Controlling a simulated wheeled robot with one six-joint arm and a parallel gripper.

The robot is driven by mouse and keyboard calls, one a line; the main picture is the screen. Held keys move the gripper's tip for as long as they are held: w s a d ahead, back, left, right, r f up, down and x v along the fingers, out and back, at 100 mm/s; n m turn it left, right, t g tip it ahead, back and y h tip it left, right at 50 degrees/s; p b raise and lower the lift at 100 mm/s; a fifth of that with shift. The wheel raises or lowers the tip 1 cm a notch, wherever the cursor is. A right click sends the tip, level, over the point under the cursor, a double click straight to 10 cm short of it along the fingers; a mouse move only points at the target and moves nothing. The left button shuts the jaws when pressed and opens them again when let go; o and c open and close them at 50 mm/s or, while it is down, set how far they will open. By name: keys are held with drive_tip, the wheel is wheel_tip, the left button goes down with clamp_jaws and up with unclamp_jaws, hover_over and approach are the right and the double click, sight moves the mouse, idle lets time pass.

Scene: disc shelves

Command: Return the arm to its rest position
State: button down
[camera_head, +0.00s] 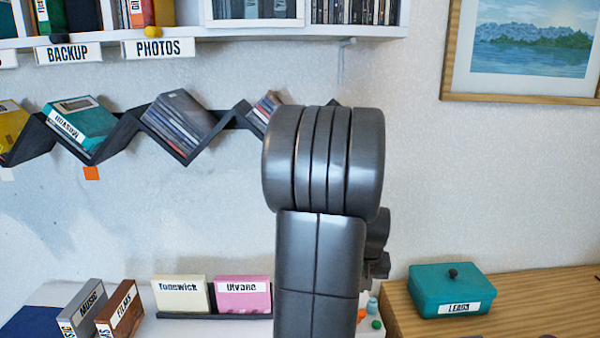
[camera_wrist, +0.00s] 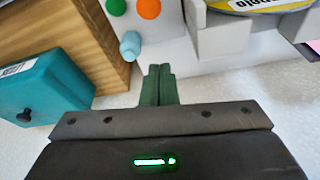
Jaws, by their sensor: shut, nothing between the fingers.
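My gripper (camera_wrist: 158,86) shows in the wrist view as two dark green fingers pressed together. It is shut with nothing between the fingers, above a white surface. In the head view my grey arm stands upright in the middle and hides the gripper and part of the wall shelf behind it.
A teal box labelled LEADS (camera_head: 451,291) sits on a wooden top (camera_head: 530,292) at the right. A black zigzag shelf (camera_head: 124,134) holds cases on the wall. Cream (camera_head: 180,293) and pink (camera_head: 243,294) cards stand left of my arm. A framed picture (camera_head: 522,97) hangs right.

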drive_tip(key=shift+w+f+g+p, duration=0.65)
drive_tip(key=shift+w+g+p, duration=0.15)
drive_tip(key=shift+p, duration=0.35)
drive_tip(key=shift+g, duration=0.6)
drive_tip(key=w+f, duration=0.2)
drive_tip(key=w, duration=0.1)
drive_tip(key=shift+w+d+f+p, duration=0.1)
drive_tip(key=shift+w+f+p, duration=0.05)
drive_tip(key=shift+p, duration=0.25)
